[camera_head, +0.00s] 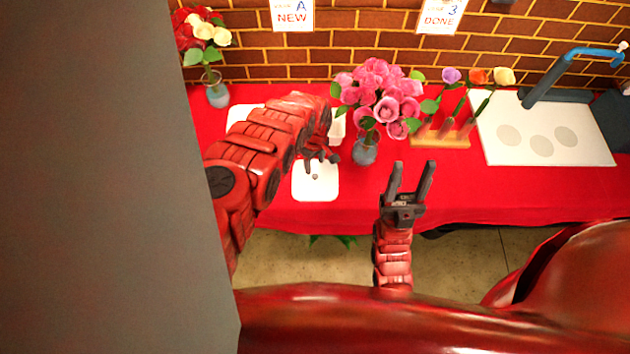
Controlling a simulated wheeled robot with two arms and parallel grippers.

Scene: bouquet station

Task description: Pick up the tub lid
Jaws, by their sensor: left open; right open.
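The tub lid (316,188) is a white, rounded square with a small dark spot in its middle. It lies flat on the red table near the front edge. My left gripper (322,160) is over the lid's far edge and points down. It is open, and its fingers are small and partly hidden by my arm. I cannot tell whether it touches the lid.
A vase of pink flowers (376,95) stands just right of the lid. A wooden stand (440,140) holds single flowers, beside a white board (545,150). Another vase (217,94) stands at back left. White pieces (238,114) show behind my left arm. Front right table is clear.

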